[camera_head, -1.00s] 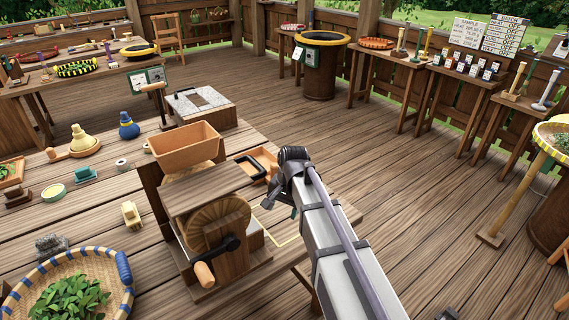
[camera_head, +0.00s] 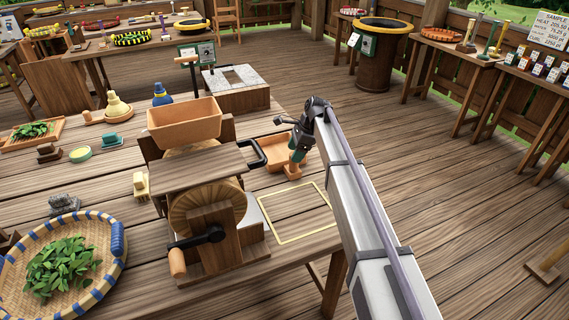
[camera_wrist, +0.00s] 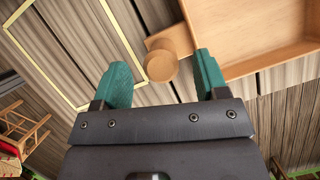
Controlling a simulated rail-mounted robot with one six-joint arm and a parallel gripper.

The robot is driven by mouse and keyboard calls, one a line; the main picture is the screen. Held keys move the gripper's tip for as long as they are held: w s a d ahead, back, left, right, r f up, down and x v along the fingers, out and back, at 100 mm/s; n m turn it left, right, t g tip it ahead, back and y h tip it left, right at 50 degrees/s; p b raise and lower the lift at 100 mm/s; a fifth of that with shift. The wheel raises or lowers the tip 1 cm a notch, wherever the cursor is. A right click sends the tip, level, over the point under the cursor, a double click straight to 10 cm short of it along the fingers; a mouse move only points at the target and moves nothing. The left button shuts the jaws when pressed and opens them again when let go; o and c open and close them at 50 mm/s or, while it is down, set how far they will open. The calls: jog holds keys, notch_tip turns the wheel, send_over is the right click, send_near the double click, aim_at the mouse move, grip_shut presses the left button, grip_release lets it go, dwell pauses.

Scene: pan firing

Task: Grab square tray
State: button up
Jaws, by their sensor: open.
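The square tray (camera_head: 273,153) is a shallow orange-brown wooden tray on the workbench, just right of the grinder. A short handle with a round knob (camera_head: 292,171) sticks out from its near side. In the wrist view the tray (camera_wrist: 262,28) fills the upper right, and its round knob (camera_wrist: 160,66) shows in the gap between my fingertips. My gripper (camera_head: 295,160) points down at the tray's handle side, with teal fingers. In the wrist view my gripper (camera_wrist: 161,64) is open and empty. I cannot tell how far the fingertips are above the knob. My gripper hides part of the tray.
The wooden grinder (camera_head: 205,190) with its hopper and crank stands close left. A black handle (camera_head: 257,153) lies beside the tray's left edge. A yellow square outline (camera_head: 297,212) marks bare bench in front. A basket of leaves (camera_head: 65,265) sits at the lower left.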

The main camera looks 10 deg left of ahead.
jog(key=b+x, duration=0.4)
jog(key=x, duration=0.1)
jog(key=shift+d+f, duration=0.15)
jog(key=shift+r, duration=0.3)
jog(key=c, duration=1.2)
